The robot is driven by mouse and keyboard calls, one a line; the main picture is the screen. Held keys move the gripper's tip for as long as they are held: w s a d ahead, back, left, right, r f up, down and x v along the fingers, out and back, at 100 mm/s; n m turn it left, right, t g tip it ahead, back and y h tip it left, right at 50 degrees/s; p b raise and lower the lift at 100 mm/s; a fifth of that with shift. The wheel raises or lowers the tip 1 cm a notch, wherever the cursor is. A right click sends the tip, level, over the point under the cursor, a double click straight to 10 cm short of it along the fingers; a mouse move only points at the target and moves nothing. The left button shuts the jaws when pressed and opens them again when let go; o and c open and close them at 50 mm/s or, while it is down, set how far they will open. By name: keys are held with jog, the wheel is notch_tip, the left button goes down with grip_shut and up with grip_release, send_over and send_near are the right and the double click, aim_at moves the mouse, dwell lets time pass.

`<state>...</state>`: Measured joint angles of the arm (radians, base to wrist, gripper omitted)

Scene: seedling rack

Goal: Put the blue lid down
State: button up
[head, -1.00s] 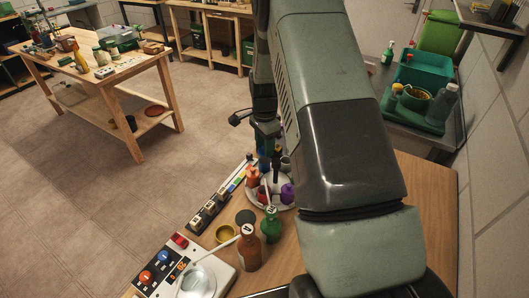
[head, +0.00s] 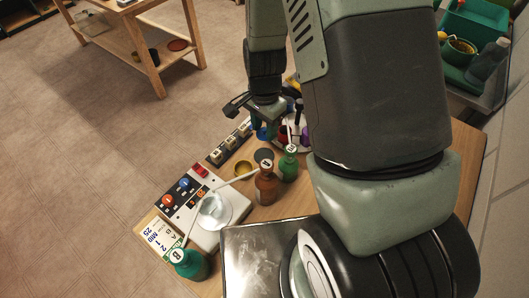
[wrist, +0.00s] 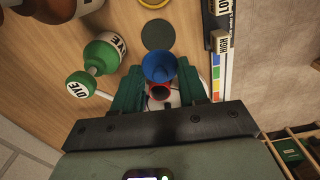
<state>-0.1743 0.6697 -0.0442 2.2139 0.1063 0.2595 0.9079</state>
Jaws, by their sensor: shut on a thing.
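The blue lid (wrist: 160,66) is a small round, hollow-looking piece. My gripper (wrist: 160,80) is shut on it, with a green finger on each side. In the head view the blue lid (head: 262,133) shows just below my gripper (head: 264,122), in front of the round white stand (head: 306,146). Whether the lid touches anything beneath is hard to tell. A red piece (wrist: 160,92) shows between the fingers, behind the lid.
A rack of labelled blocks (head: 230,143) stands left. A purple bottle (head: 305,134) is on the stand.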

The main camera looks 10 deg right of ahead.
aim_at(264, 155)
notch_tip(264, 155, down, 10)
jog(key=shift+s+r, duration=0.1)
jog(key=shift+s, duration=0.05)
dwell(0.3)
jog(key=o, duration=1)
jog(key=shift+n+t, duration=0.4)
jog(key=shift+n, duration=0.2)
notch_tip(264, 155, up, 17)
jog(key=shift+r, duration=0.15)
notch_tip(264, 155, up, 12)
jog(key=s+d+n+t, duration=0.1)
jog(key=s+n+t, duration=0.1)
jog(key=n, duration=0.1)
jog(key=s+d+r+n+t, duration=0.1)
jog(key=s+r+n, duration=0.1)
jog(key=s+r, duration=0.2)
jog(key=s+d+r+n+t, duration=0.1)
jog(key=s+r+n, duration=0.1)
jog(key=s+r, duration=0.3)
jog(key=s+d+r+n, duration=0.1)
jog(key=s+r+n, duration=0.1)
jog(key=s+r, duration=0.3)
jog(key=shift+s+d+r+t, duration=0.15)
jog(key=shift+s+d+t, duration=0.2)
jog(key=shift+s+t, duration=0.05)
